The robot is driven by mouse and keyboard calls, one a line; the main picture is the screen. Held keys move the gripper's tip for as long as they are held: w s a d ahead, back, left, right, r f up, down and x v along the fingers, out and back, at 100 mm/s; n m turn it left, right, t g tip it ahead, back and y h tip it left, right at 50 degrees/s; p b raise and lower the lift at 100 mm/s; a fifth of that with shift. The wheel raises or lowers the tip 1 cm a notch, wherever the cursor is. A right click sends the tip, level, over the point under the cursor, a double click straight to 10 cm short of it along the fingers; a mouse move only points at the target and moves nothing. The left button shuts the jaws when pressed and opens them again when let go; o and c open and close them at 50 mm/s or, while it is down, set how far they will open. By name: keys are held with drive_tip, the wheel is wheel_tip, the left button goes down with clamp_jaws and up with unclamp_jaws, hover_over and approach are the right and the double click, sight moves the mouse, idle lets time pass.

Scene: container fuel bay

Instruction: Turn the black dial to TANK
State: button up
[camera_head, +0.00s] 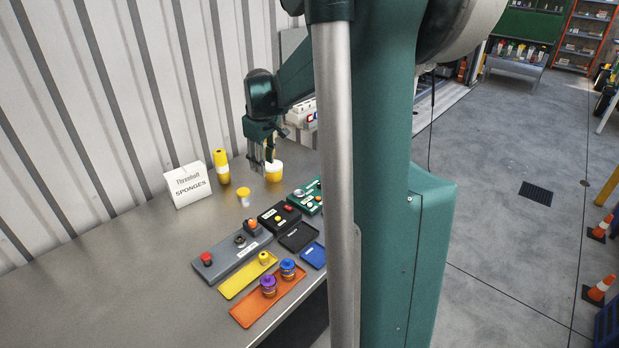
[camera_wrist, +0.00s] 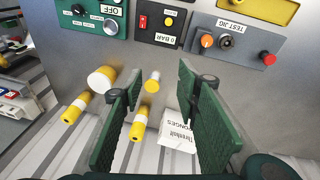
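A black dial (camera_wrist: 77,9) shows on the green panel (camera_wrist: 72,24) at the top left of the wrist view, beside a silver knob (camera_wrist: 110,25) and an OFF label. Another black dial (camera_wrist: 226,42) sits on the grey TEST JIG panel (camera_wrist: 250,45), between an orange knob and a red button. I cannot read TANK in either view. The green panel also shows in the head view (camera_head: 307,203), partly behind my arm. My gripper (camera_wrist: 160,78) is open and empty, its fingers wide apart. In the head view my gripper (camera_head: 262,158) hangs above the bench's back part, apart from both dials.
A black panel (camera_wrist: 159,20) with a red switch stands between the two panels. A yellow-white tub (camera_wrist: 102,79), yellow bottles (camera_wrist: 139,124), a small yellow-capped cup (camera_wrist: 152,82) and a sponge box (camera_head: 187,185) are near my gripper. Coloured trays (camera_head: 245,283) lie in front. The bench's left is clear.

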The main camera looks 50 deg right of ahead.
drive_tip(key=w+d+f+g+p, duration=0.1)
drive_tip(key=d+f, duration=0.3)
drive_tip(key=d, duration=0.4)
drive_tip(key=w+d+f+p, duration=0.1)
drive_tip(key=d+f, duration=0.2)
drive_tip(key=d, duration=0.5)
drive_tip(key=n+g+y+p, duration=0.1)
drive_tip(key=p, duration=0.1)
approach(320, 183)
drive_tip(key=shift+w+a, duration=0.2)
drive_tip(key=shift+a, duration=0.15)
drive_tip(key=shift+s+d+f, duration=0.15)
drive_tip(key=shift+d+f, duration=0.2)
drive_tip(key=shift+d, duration=0.05)
drive_tip(key=shift+f, duration=3.9)
drive_tip(key=shift+c, duration=0.6)
drive_tip(key=c, duration=0.8)
